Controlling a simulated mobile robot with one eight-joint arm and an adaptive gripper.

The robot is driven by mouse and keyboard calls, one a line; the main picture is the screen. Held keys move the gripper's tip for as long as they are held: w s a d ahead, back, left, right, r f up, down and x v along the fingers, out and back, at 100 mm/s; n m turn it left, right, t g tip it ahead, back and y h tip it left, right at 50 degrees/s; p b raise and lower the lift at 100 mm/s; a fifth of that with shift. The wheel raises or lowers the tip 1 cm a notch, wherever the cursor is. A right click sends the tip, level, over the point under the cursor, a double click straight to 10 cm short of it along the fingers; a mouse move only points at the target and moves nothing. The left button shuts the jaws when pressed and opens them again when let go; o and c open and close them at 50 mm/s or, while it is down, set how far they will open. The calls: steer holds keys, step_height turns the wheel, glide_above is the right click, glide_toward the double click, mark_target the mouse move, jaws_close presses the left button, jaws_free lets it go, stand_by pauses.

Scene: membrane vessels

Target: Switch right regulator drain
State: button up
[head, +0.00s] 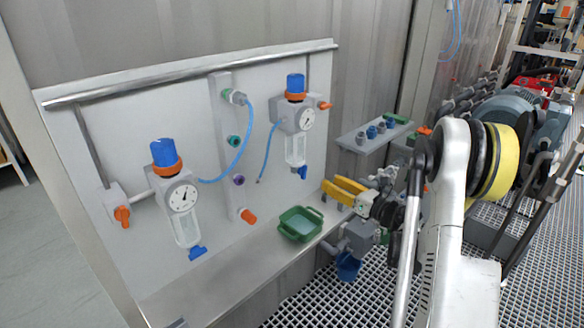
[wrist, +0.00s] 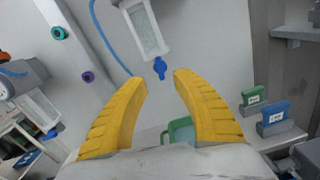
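The right regulator (head: 297,115) is on the panel, with a blue knob, an orange ring and a round gauge. Its clear bowl (head: 295,150) hangs below and also shows in the wrist view (wrist: 146,30). The blue drain (head: 303,172) sits at the bowl's lower end. In the wrist view the drain (wrist: 160,68) lies beyond and roughly centred between my fingertips. My gripper (head: 329,183) is open and empty, its yellow fingers (wrist: 160,79) spread. It is a little below and right of the drain in the head view, apart from it.
The left regulator (head: 176,190) has its own blue drain (head: 197,252). A green tray (head: 300,224) stands on the ledge below. A grey shelf (head: 374,134) with small fittings is to the right. Blue hoses (head: 243,145) hang on the panel near the right regulator.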

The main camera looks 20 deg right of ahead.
mark_target(306, 172)
steer(key=b+x, duration=0.1)
steer(key=x, duration=0.2)
steer(key=b+x, duration=0.1)
steer(key=x, duration=0.3)
steer(key=f+b+x, duration=0.1)
steer(key=x, duration=0.2)
steer(key=shift+w+a, duration=0.25)
steer(key=shift+c, duration=0.5)
jaws_close()
